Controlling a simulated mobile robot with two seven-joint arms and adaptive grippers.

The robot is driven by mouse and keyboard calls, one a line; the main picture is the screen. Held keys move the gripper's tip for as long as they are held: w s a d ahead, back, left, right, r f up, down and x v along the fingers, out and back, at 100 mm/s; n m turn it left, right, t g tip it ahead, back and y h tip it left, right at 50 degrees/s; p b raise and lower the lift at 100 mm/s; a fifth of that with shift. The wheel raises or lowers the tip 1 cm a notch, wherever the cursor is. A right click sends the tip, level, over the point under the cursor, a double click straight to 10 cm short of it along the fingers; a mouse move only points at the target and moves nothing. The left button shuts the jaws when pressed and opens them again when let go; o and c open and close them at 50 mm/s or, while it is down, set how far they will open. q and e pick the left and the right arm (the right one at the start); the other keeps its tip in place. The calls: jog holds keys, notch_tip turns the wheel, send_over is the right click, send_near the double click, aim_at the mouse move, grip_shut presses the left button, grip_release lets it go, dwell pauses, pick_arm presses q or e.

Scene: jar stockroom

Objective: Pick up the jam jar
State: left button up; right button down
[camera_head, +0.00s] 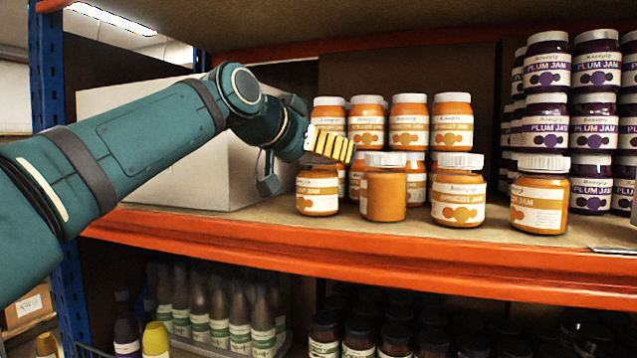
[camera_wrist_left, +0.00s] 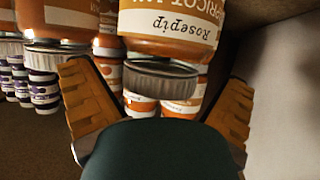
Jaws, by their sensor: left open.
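Apricot jam jars with orange contents and white lids stand on the shelf. The front-left jam jar (camera_head: 317,196) is closest to my left gripper (camera_head: 298,166); one finger covers part of its top. In the left wrist view, which is upside down, an apricot jam jar (camera_wrist_left: 170,45) and its ribbed lid lie ahead between the two yellow-padded fingers of the left gripper (camera_wrist_left: 160,100). The gripper is open and empty; contact with the jar cannot be told. My right gripper is in neither view.
Another apricot jar (camera_head: 384,192) stands close on the right, with more beside and behind. Stacked plum jam jars (camera_head: 545,120) fill the right side. A large pale box (camera_head: 170,160) stands on the left. The orange shelf edge (camera_head: 350,262) runs in front; bottles and dark jars are below.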

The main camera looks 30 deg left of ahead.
pick_arm(q)
jog(key=shift+s, duration=0.1)
jog(key=c, duration=1.4)
jog(key=shift+r, duration=0.1)
notch_tip(320, 180, up, 10)
jog(key=p, duration=0.5)
